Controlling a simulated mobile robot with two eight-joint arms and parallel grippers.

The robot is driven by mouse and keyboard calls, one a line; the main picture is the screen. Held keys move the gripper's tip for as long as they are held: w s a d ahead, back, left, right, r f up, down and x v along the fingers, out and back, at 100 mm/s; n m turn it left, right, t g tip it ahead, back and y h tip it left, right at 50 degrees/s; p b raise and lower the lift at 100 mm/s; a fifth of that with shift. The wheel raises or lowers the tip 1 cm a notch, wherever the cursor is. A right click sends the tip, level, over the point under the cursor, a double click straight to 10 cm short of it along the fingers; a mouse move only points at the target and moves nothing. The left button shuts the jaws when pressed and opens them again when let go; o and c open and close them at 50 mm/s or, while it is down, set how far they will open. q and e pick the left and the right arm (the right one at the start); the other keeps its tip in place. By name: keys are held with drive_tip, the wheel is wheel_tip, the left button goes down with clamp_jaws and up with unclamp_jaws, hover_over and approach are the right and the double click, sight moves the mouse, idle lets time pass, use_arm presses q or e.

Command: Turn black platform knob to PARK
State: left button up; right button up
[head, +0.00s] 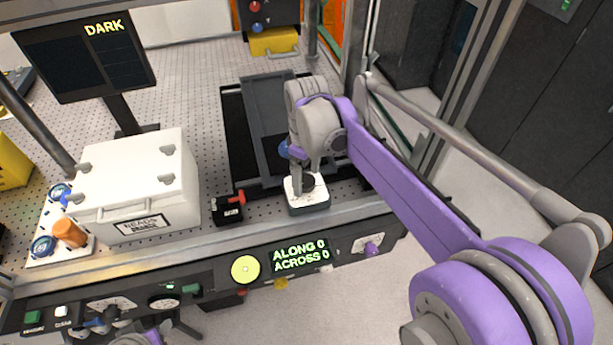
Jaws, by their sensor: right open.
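A black knob (308,183) sits on a small box with a white top (316,204) at the front edge of the perforated table. My right gripper (302,181) is open and points down at this box, with a finger beside the knob. The gripper hides part of the knob, and I cannot tell whether it touches it. The knob's markings, including any PARK label, are too small or hidden to read. A purple and grey part at the bottom edge may belong to my left arm; its jaws cannot be made out.
A white lidded case (135,185) and a small black box with a red lever (229,208) stand to the left. The front panel display (300,256) reads ALONG 0, ACROSS 0. The screen (85,60) reads DARK. A dark rail frame (237,140) lies behind the gripper.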

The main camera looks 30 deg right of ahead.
drive_tip(key=shift+f, duration=0.25)
drive_tip(key=c, duration=1.4)
drive_tip(key=shift+o, duration=0.2)
